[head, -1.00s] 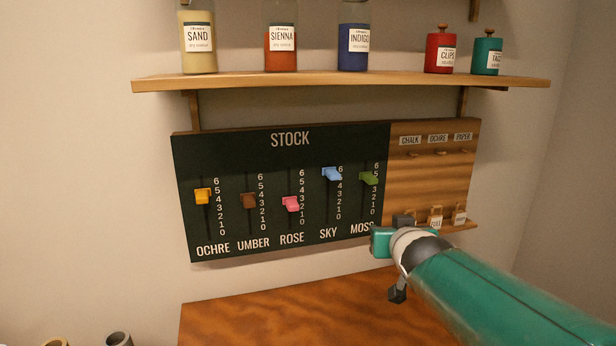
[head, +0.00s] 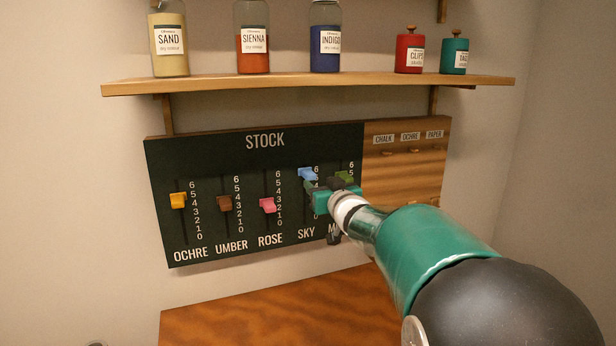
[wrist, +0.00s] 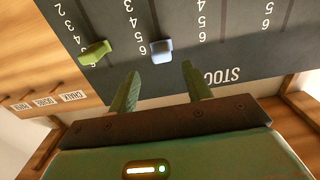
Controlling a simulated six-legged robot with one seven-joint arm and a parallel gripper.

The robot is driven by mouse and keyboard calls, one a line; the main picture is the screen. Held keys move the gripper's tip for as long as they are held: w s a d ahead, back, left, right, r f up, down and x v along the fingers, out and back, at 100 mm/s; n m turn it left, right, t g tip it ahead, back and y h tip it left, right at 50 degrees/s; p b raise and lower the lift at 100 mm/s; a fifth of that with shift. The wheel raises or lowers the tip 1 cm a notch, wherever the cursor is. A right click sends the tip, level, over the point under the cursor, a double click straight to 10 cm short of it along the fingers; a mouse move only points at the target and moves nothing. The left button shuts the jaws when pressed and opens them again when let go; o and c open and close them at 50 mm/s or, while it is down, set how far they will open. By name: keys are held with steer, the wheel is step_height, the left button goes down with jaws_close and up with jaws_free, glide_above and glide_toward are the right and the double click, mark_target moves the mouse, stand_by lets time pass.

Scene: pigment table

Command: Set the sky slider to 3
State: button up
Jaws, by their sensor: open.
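The STOCK board (head: 215,150) hangs on the wall with its sliders in a row. The sky slider's blue knob (head: 307,173) is near the top of its scale, around 5 or 6; I cannot tell exactly. In the wrist view, which is upside down, the blue knob (wrist: 162,51) lies just beyond and between the fingertips. My gripper (head: 323,186) is open and empty, in front of the board just below the blue knob. In the wrist view its two green fingers (wrist: 161,83) are apart, with no visible contact with the knob. My gripper hides part of the sky scale.
The green moss knob (wrist: 95,52) is close beside my gripper. The rose knob (head: 268,205) is on the other side, lower. A shelf (head: 300,86) with jars is above, and a wooden table (head: 250,317) is below. The right panel (head: 400,155) has hooks and labels.

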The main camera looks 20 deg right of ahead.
mark_target(312, 178)
steer(key=w, duration=0.7)
steer(key=shift+w+a, duration=0.1)
steer(key=shift+w, duration=0.15)
jaws_close()
